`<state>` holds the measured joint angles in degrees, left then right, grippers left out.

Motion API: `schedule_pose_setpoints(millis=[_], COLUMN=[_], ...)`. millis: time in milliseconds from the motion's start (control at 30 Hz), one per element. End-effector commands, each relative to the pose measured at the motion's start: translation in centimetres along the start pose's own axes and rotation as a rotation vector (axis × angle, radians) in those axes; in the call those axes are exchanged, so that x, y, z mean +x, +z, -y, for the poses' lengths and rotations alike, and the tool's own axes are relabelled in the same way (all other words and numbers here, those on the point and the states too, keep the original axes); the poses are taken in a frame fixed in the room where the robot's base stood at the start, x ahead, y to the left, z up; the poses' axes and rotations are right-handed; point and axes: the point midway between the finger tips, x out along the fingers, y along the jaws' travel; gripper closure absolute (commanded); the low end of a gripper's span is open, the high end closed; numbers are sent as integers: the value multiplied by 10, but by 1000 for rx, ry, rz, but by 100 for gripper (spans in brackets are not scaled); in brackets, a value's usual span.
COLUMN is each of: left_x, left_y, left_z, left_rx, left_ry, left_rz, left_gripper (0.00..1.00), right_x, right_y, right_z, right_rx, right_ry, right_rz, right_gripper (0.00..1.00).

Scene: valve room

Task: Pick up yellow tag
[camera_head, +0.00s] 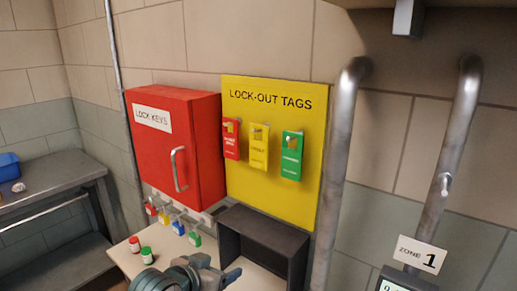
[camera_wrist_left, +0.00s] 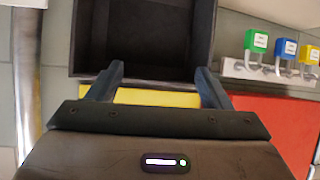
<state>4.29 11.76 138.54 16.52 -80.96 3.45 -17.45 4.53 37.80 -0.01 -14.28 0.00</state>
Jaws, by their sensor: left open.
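The yellow tag (camera_head: 258,147) hangs on a hook in the middle of the yellow lock-out board (camera_head: 232,95), between a red tag (camera_head: 231,139) and a green tag (camera_head: 292,156). My left gripper (camera_head: 222,270) is at the bottom of the head view, below the board and apart from the tags. In the left wrist view its two fingers (camera_wrist_left: 157,85) are spread with nothing between them. That view shows only a strip of the yellow board (camera_wrist_left: 140,97) behind the fingers; no tag is visible there. My right gripper is not seen.
A dark open box (camera_head: 262,238) is below the board. The red key cabinet (camera_head: 172,140) is left of it, with several padlocks (camera_head: 178,227) hanging beneath. A vertical pipe (camera_head: 336,170) runs close beside the board's right edge.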

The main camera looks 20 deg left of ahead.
Motion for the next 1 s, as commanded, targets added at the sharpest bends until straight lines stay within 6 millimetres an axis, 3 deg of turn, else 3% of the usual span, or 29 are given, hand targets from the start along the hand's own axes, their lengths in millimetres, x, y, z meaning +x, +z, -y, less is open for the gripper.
schedule_pose_setpoints(millis=[33,200,300,400,633,1000], left_x=[-2,-19,-34,-48,-59,-18], left_y=[-35,-131,-176,-208,-240,-264], left_z=[0,-5,-8,-11,-15,-23], left_rx=[8,32,46,57,65,66], left_ry=[15,75,106,130,156,155], left_rz=[-73,-277,-375,-447,-512,-513], left_gripper=[27,27,27,27,27,27], right_x=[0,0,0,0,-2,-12], right_y=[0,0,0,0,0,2], right_z=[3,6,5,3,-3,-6], right_rx=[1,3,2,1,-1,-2], right_ry=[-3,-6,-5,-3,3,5], right_rz=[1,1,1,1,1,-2], right_gripper=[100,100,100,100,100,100])
